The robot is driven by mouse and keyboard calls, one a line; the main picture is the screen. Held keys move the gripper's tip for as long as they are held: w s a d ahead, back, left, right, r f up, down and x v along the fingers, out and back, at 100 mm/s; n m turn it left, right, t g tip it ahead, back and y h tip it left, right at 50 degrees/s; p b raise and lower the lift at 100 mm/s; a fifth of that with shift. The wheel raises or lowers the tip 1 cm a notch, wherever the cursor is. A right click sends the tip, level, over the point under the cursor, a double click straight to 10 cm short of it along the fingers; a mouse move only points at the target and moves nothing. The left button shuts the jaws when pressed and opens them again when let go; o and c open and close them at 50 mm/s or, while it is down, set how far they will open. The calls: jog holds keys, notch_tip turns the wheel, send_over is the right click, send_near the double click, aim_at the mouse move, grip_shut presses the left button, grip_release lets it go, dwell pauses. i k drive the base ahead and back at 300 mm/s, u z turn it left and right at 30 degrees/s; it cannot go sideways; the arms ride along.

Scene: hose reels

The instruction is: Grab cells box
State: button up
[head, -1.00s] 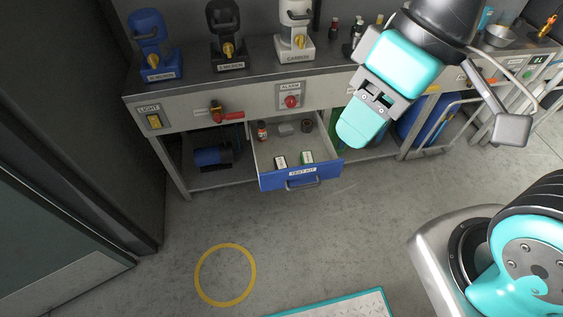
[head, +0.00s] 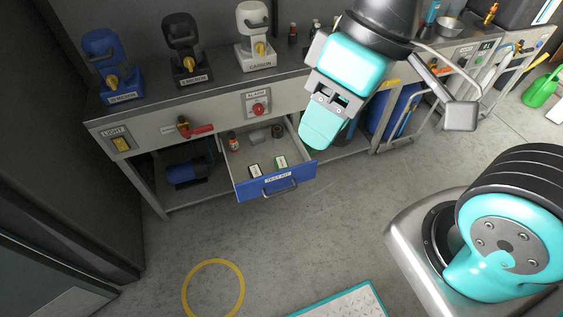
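The open drawer with a blue front marked TEST KIT (head: 254,190) sticks out below the workbench. Two small boxes lie in it: a white one with dark edges (head: 254,171) and a white-and-green one (head: 281,163). Their labels are too small to read, so I cannot tell which is the cells box. My gripper (head: 318,134), grey with teal parts, hangs above and to the right of the drawer, apart from both boxes. I cannot see whether its fingers are apart.
The drawer also holds a small red-and-dark bottle (head: 233,140), a grey item (head: 257,136) and a dark round item (head: 277,131). Blue, black and white canister units stand on the bench (head: 205,87). Floor in front is clear.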

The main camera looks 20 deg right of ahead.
aim_at(255, 171)
jog(key=k, duration=1.25)
jog(key=u, duration=0.7)
jog(key=i, duration=0.75)
jog(key=u, duration=0.45)
jog(key=i, duration=0.8)
jog(key=z, duration=0.95)
jog(key=i, duration=0.7)
jog(key=z, duration=0.8)
